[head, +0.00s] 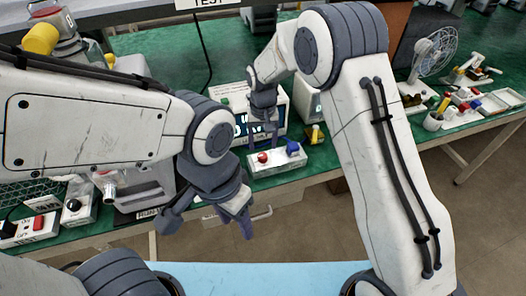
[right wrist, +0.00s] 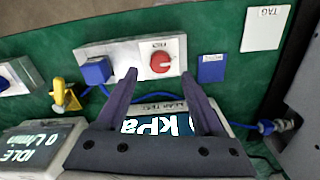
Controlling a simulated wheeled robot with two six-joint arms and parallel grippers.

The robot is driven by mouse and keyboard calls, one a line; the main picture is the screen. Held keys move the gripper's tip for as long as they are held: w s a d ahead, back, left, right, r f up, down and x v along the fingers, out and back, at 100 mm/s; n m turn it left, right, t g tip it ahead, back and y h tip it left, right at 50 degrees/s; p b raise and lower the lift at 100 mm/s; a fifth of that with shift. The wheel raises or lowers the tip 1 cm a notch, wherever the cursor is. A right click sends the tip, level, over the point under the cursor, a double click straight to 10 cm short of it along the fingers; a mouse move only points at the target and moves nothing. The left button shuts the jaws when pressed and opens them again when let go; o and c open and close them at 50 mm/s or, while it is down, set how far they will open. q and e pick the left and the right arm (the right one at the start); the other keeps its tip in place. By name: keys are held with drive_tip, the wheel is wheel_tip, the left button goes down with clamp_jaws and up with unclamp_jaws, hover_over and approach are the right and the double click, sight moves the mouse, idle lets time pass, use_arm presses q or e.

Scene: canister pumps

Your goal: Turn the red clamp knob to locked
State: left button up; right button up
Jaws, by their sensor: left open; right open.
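The red clamp knob (right wrist: 161,62) sits on a white block (right wrist: 120,51) in the right wrist view, beside a blue part (right wrist: 97,70). The knob also shows in the head view (head: 262,157), on the white block at the front of the green bench. My right gripper (right wrist: 159,76) is open. Its two fingertips appear just below the knob in the wrist view, one to each side; whether they touch it I cannot tell. My left gripper (head: 207,222) is open and empty, in front of the bench edge, away from the knob. The knob's lock marking is too small to read.
A display box (right wrist: 160,125) reading kPa stands close to the right gripper. A yellow part (right wrist: 64,97) and a blue tag (right wrist: 212,68) lie near the block. A fan (head: 433,50) and trays stand at the right of the bench (head: 165,40).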

sight(263, 155)
use_arm(q)
drive_tip(key=shift+f, duration=0.3)
use_arm(e)
wheel_tip(263, 155, up, 6)
drive_tip(key=shift+f, duration=0.15)
